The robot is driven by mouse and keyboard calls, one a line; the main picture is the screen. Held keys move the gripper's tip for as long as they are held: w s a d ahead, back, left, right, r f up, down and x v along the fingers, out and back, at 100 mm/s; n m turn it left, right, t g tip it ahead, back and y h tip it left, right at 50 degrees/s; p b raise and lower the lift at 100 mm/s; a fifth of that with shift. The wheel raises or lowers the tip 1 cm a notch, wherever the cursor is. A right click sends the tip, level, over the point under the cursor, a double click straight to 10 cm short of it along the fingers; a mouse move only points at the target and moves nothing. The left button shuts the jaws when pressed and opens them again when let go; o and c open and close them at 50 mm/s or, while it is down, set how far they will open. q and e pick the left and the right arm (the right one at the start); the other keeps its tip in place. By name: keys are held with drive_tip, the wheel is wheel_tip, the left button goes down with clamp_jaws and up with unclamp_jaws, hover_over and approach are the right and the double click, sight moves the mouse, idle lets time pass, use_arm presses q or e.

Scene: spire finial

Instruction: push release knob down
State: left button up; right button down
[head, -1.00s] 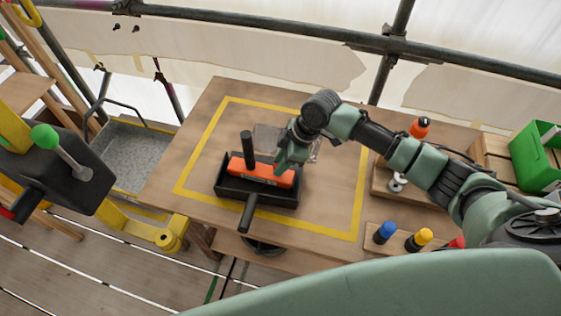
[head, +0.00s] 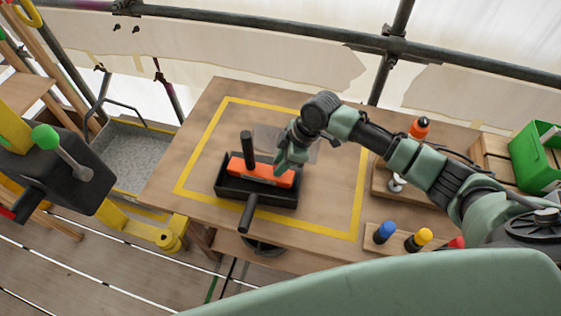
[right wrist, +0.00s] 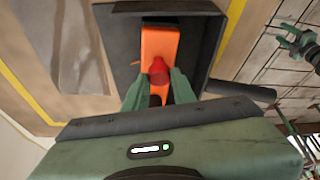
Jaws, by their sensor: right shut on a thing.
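An orange device (head: 262,172) lies in a black tray (head: 226,191) on the worktable. A black post (head: 247,144) stands up from its left part. In the right wrist view the orange body (right wrist: 158,38) carries a red knob (right wrist: 158,71). My right gripper (head: 284,160) is over the right end of the device. In the right wrist view its fingers (right wrist: 158,92) stand on both sides of the knob, shut on it. A small black part shows between them. In that view my left gripper (right wrist: 288,38) appears small at the far right, fingers apart, holding nothing visible.
A yellow line (head: 183,170) frames the work area. A clear flat sheet (head: 268,138) lies behind the tray. The tray's black handle (head: 248,213) points to the front. Blue (head: 385,231) and yellow (head: 424,236) knobs stand at the front right. A green bin (head: 537,158) is far right.

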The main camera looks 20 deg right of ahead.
drive_tip(key=shift+s+f, duration=0.15)
drive_tip(key=shift+f, duration=0.2)
drive_tip(key=c, duration=1.1)
unclamp_jaws()
drive_tip(key=shift+c, duration=0.2)
drive_tip(key=shift+r, duration=0.1)
drive_tip(key=w+b+v, duration=0.1)
drive_tip(key=v, duration=0.6)
drive_tip(key=shift+s+r+b, duration=0.3)
drive_tip(key=shift+s+r, duration=0.05)
drive_tip(key=shift+s, duration=0.1)
drive_tip(key=shift+s+d+f, duration=0.1)
drive_tip(key=shift+f, duration=0.05)
